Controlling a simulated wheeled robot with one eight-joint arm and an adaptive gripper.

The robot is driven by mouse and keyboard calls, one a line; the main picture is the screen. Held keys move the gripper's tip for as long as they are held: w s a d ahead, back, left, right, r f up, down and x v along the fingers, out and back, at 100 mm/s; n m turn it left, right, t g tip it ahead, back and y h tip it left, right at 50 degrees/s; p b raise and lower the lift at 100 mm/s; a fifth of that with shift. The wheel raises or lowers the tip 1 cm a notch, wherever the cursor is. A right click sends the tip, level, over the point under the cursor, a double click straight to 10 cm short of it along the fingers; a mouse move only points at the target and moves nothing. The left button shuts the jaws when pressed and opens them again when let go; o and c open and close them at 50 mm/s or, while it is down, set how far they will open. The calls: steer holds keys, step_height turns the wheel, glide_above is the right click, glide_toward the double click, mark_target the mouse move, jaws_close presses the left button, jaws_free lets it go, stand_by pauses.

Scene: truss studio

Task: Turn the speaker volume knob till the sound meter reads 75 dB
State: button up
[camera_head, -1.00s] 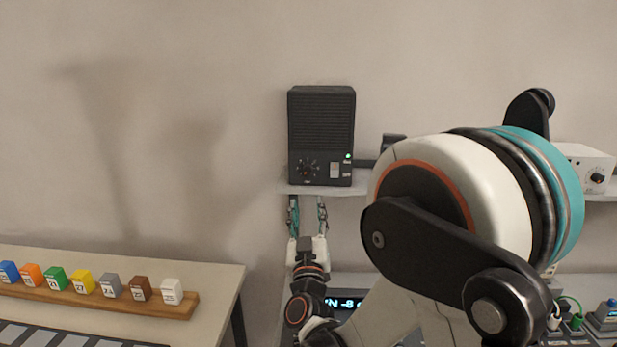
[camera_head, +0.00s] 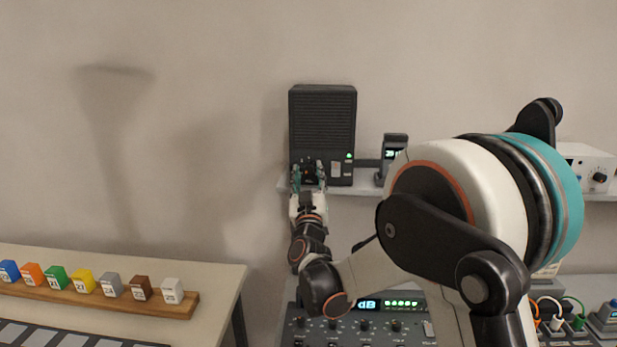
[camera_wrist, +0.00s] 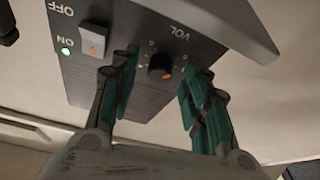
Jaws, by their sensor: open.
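The black speaker (camera_head: 322,122) stands on a wall shelf in the head view, its green light lit. In the wrist view its front panel (camera_wrist: 135,25) shows upside down, with the VOL knob (camera_wrist: 160,67), black with an orange mark. My gripper (camera_head: 308,176) is in front of the knob and hides most of it in the head view. In the wrist view my gripper (camera_wrist: 157,85) is open, its teal finger pads on either side of the knob, apart from it. The sound meter (camera_head: 394,155) stands right of the speaker, partly visible; its reading is too small to tell.
The speaker's power switch (camera_wrist: 92,41) is close to one finger in the wrist view. A mixer with a lit display (camera_head: 368,304) sits below. A white box (camera_head: 585,165) is on the shelf at right. Colored blocks (camera_head: 83,281) line a table at left.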

jaws_close()
steer(key=shift+m, duration=0.3)
